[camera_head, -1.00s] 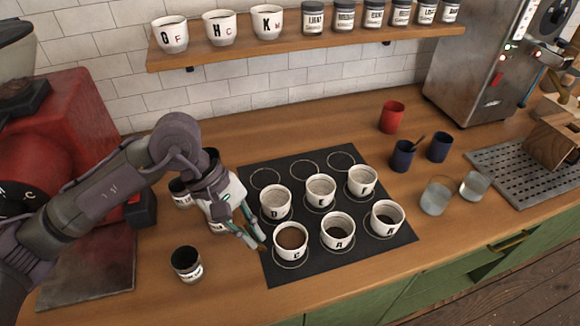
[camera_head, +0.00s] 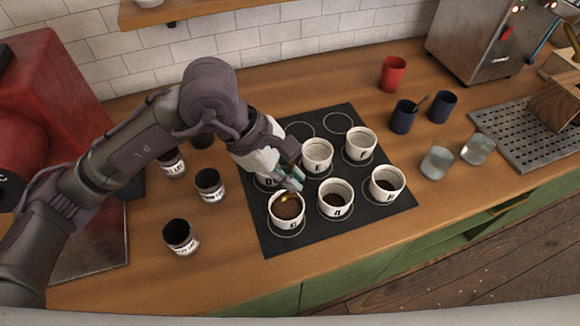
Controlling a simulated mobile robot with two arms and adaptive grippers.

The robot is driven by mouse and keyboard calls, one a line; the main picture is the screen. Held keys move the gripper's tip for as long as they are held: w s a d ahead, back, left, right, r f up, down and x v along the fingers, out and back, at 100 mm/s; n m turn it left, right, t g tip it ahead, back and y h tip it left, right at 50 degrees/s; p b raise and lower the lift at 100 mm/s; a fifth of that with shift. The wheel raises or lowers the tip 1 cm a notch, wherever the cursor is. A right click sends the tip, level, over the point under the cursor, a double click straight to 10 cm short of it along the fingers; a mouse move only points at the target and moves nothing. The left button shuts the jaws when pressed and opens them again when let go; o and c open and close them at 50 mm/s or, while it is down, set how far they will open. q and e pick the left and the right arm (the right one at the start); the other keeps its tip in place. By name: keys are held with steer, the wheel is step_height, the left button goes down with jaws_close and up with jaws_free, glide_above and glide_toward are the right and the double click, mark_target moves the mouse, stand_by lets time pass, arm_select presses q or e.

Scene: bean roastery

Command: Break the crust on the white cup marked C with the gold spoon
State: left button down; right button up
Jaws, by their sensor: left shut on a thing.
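The white cup marked C (camera_head: 279,222) stands upright at the front left of a black mat (camera_head: 289,240), with brown coffee in it. My left gripper (camera_head: 288,180) is directly above its back rim, shut on the gold spoon (camera_head: 286,198). Only a small gold part of the spoon shows, at the cup's mouth over the coffee; whether it touches the surface I cannot tell. The gripper and arm mostly hide the cup behind C. My right gripper is not in view.
Other white cups (camera_head: 335,213) stand close by on the mat. Labelled dark jars (camera_head: 181,238) stand to the left. A red cup (camera_head: 393,73), a blue cup holding a spoon (camera_head: 404,118) and glasses (camera_head: 437,163) are to the right. The counter's front strip is clear.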

mark_target(289, 193)
arm_select(q)
steer(key=f+b, duration=0.6)
steer(key=shift+w+a+f, duration=0.1)
steer(key=shift+w+f, duration=0.15)
stand_by(0.5)
